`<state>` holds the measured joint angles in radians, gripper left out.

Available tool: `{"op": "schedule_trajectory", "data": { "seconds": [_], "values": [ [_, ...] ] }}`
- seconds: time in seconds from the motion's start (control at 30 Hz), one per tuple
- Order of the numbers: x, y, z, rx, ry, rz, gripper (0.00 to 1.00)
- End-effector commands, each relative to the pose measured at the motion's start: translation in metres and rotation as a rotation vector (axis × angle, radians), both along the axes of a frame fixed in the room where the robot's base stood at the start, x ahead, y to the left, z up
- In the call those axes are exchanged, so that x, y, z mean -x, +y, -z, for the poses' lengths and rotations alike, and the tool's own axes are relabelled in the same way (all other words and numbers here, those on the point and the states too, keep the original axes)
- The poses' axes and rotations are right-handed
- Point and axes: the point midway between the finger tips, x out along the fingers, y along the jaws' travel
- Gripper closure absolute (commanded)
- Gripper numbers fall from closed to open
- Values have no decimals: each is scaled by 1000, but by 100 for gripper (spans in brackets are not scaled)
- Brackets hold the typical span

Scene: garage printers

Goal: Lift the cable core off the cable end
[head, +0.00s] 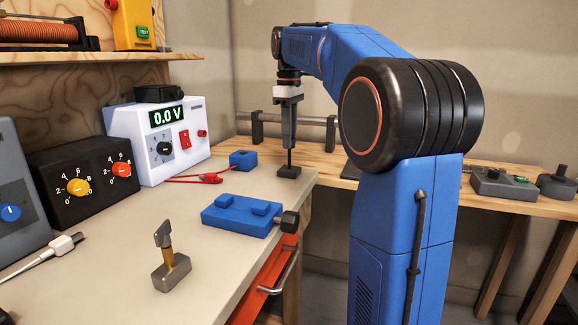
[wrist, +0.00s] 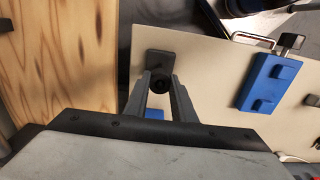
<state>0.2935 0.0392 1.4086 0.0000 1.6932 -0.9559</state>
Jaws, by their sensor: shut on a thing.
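My gripper (head: 289,143) points straight down at the far end of the bench, above a small dark base block (head: 289,171). A thin black upright stem, which looks like the cable end (head: 290,158), rises from the block to the fingertips. In the wrist view my gripper (wrist: 161,88) is shut on a small round black piece, the cable core (wrist: 160,84), with the dark block (wrist: 159,60) beyond it. The fingers hide most of the core in the head view. I cannot tell whether the core is still around the stem.
A small blue block (head: 243,160) and red leads (head: 200,178) lie left of the base. A power supply (head: 160,140) stands at left. The bench's right edge is close to the base.

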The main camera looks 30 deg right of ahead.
Motion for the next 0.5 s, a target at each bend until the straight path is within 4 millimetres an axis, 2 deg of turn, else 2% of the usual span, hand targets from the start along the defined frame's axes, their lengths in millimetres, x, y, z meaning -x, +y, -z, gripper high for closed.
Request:
{"op": "schedule_trajectory", "data": {
  "seconds": [0.5],
  "values": [
    [0,0,-17,0,0,0,100]
  ]
}}
